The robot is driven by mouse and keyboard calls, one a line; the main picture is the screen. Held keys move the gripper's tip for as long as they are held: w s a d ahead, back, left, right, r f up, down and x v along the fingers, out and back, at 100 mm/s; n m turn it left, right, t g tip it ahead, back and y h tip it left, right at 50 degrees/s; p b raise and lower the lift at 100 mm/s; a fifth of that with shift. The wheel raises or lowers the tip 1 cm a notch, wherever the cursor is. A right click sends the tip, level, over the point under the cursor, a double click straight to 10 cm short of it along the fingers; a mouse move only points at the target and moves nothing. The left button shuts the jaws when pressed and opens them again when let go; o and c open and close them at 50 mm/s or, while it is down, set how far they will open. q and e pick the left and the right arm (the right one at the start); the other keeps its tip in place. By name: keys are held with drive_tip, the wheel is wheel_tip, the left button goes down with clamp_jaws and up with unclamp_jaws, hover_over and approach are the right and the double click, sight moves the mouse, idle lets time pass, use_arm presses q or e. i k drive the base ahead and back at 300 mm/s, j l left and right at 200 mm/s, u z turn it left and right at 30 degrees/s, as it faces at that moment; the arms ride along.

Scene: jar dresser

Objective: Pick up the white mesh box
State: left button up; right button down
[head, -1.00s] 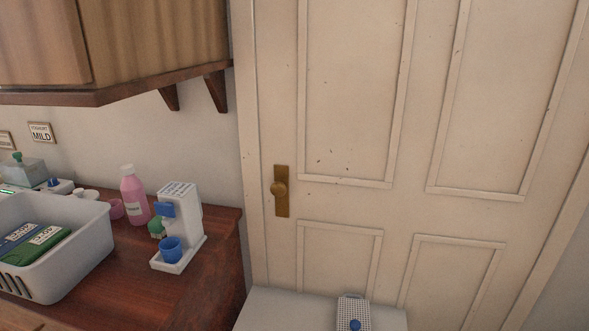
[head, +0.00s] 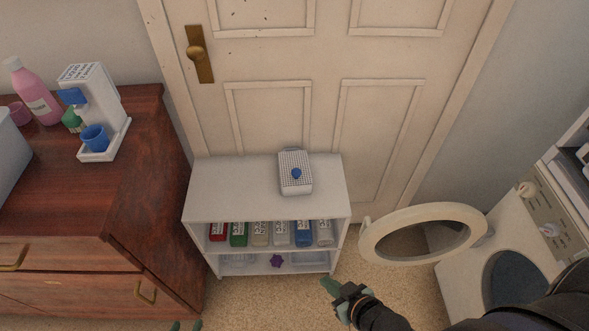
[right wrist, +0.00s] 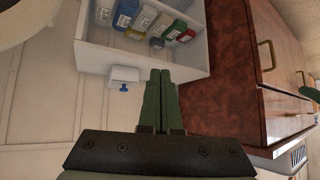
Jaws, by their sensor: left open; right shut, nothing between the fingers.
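The white mesh box (head: 296,185) with a blue knob stands on the top of a low white shelf (head: 220,190), in front of the door. It also shows small in the right wrist view (right wrist: 122,73). My right gripper (head: 329,286) is shut and empty, in front of the shelf and to the lower right of the box, apart from it. Its closed green fingers (right wrist: 160,95) fill the middle of the right wrist view. Only the green fingertips of my left gripper (head: 186,326) show at the bottom edge of the head view, spread apart, away from the box.
Several coloured bottles (head: 282,233) stand inside the shelf, with a purple item (head: 277,261) below. A wooden dresser (head: 150,190) with a white dispenser (head: 98,105) stands left. An open round washer door (head: 375,245) juts out at right. The shelf top around the box is clear.

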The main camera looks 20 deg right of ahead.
sight(296, 190)
drive_tip(key=u, duration=1.15)
drive_tip(key=k+l+u, duration=0.15)
drive_tip(key=l, duration=0.25)
drive_tip(key=l+u, duration=0.15)
drive_tip(key=l, duration=0.25)
drive_tip(key=k+l, duration=0.15)
drive_tip(key=l, duration=0.2)
drive_tip(key=k+l, duration=0.1)
drive_tip(key=l, duration=0.25)
drive_tip(key=k+l, duration=0.15)
drive_tip(key=l, duration=0.2)
